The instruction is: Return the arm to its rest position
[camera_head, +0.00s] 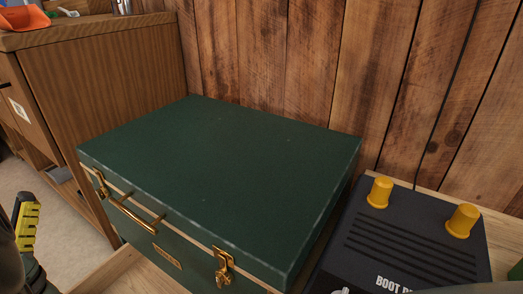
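Part of my gripper (27,226) shows at the lower left edge of the head view, as a dark finger with a ridged yellow pad. The rest of it is cut off by the frame, so I cannot tell whether it is open or shut. It appears left of a green trunk (225,180), with a visible gap between them in the picture. Nothing shows held at the visible finger.
The closed trunk with brass latches and handle stands on a light wooden surface (125,275). A dark boot device (405,240) with yellow pegs is at right. A wooden cabinet (110,85) holding an orange object (24,18) stands at left. Plank wall behind.

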